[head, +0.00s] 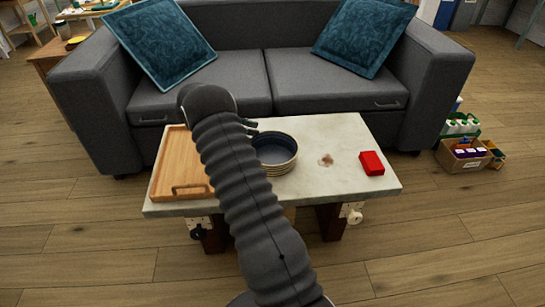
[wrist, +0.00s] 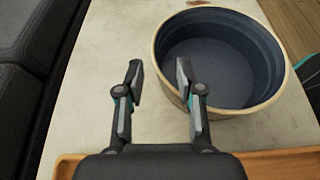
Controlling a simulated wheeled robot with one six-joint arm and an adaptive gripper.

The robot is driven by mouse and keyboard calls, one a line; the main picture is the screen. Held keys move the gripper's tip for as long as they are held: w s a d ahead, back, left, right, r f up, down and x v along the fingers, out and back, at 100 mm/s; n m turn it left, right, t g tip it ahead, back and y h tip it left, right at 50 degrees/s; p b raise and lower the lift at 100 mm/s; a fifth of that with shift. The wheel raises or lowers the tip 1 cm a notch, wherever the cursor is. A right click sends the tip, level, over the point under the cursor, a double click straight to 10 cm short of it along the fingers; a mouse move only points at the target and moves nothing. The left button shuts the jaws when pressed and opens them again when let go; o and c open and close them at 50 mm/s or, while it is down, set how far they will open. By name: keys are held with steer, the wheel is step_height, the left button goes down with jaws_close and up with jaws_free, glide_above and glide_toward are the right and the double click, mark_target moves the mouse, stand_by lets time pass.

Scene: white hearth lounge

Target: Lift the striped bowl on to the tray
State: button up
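The striped bowl (head: 279,168), dark blue inside with pale banded sides, stands upright on the coffee table, right of the tray. It also shows at the upper right of the wrist view (wrist: 225,75). My gripper (wrist: 160,80) is open and empty at the bowl's sofa-side edge. Its right finger overlaps the rim in the wrist view; its left finger is over bare tabletop. I cannot tell whether it touches the bowl. In the head view my gripper (head: 250,127) is partly hidden by my arm. The wooden tray (head: 176,162) is empty where visible; my arm hides its right part.
The pale coffee table (head: 330,138) also bears a red block (head: 371,163) and a brown stain or crumbs (head: 326,160) right of the bowl. A grey sofa (head: 330,92) stands close behind. A box of goods (head: 465,155) sits on the floor at right.

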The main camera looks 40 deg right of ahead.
mark_target(278, 151)
steer(key=shift+x, duration=3.45)
steer(key=shift+w+d, duration=0.15)
jaws_close()
steer(key=shift+r, duration=0.1)
